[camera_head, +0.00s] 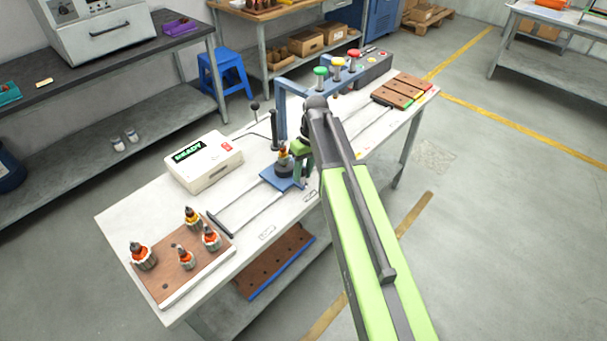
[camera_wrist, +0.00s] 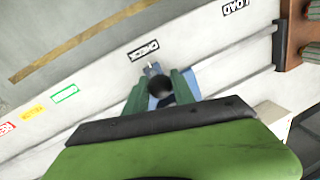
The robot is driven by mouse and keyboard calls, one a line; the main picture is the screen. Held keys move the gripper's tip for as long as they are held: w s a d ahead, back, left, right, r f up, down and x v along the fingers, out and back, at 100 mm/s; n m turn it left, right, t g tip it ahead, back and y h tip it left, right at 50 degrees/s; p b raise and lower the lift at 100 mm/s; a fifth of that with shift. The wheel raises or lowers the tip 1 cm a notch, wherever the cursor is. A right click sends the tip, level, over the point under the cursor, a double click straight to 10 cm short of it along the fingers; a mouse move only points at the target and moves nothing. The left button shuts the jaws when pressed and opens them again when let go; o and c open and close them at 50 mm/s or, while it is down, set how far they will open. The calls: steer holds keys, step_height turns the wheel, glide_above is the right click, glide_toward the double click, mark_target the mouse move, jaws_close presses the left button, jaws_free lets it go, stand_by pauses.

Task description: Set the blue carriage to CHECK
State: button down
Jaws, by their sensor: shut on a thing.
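The blue carriage (camera_head: 277,181) sits on two rails along the white bench, carrying a dark, orange-topped armature (camera_head: 283,162). My gripper (camera_head: 301,165) reaches down at its right side. In the wrist view my gripper (camera_wrist: 160,92) has its green fingers closed around a dark round part (camera_wrist: 160,87) on the blue carriage (camera_wrist: 152,71). A pale pointer mark on the carriage lies close to a black-framed label (camera_wrist: 143,50), whose text I cannot read surely. The LOAD label (camera_wrist: 236,10) lies farther right. The fingers hide part of the carriage.
A white READY box (camera_head: 203,161) stands behind the rails. A wooden board (camera_head: 165,283) with several armatures is at the near left end. A blue frame (camera_head: 281,112) and a button console (camera_head: 374,69) stand behind. A green label (camera_wrist: 65,93) lies left.

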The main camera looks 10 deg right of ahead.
steer(key=shift+a, duration=0.1)
steer(key=c, duration=1.1)
jaws_free()
steer(key=shift+a, duration=0.1)
steer(key=shift+o, duration=0.2)
steer(key=w+d+r+p, duration=0.1)
steer(key=d+r+p, duration=0.2)
steer(key=r+p, duration=1.4)
steer(key=shift+w, duration=0.2)
steer(key=shift+d, duration=0.1)
